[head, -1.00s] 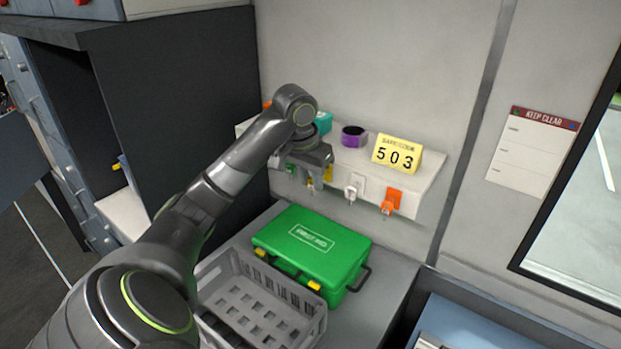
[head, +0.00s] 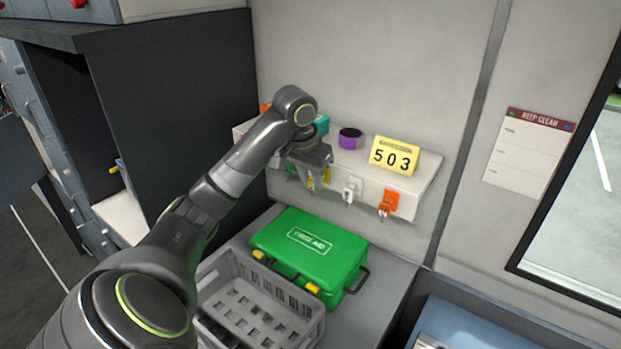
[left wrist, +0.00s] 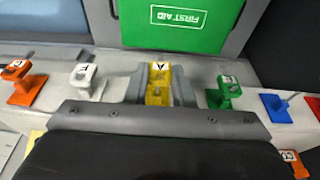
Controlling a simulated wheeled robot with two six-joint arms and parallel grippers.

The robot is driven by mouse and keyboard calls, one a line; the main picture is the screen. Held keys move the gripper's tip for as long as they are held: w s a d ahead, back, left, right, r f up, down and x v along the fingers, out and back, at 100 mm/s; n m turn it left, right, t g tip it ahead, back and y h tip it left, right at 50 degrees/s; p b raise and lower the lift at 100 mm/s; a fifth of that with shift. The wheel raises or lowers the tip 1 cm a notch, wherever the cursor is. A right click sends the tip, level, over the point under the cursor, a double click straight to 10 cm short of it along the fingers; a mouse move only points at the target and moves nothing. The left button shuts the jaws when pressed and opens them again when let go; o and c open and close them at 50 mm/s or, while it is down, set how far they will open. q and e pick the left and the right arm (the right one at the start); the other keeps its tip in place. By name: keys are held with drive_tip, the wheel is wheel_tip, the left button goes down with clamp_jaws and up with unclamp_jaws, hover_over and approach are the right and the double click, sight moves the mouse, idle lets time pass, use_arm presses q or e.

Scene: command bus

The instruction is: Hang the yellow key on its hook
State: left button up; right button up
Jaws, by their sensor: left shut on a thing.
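My left gripper (head: 318,180) is shut on the yellow key (head: 311,183), in front of the hook rail on the wall. In the left wrist view the yellow key's tag (left wrist: 158,72) sits between the two grey fingers, in line with the yellow hook (left wrist: 157,98) behind it. The yellow hook's plate (head: 326,174) also shows beside the fingers in the head view. The fingers and tag cover most of the hook, so I cannot tell whether the key touches it. My right gripper is not in view.
Neighbouring hooks hold a white key (head: 350,188), an orange key (head: 387,204) and a green key (left wrist: 227,92). The blue hook (left wrist: 277,107) looks bare. A green first-aid case (head: 310,250) and grey basket (head: 262,310) stand below. A yellow 503 sign (head: 394,156) stands on the shelf.

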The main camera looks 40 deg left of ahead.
use_arm(q)
drive_tip(key=o, duration=0.9)
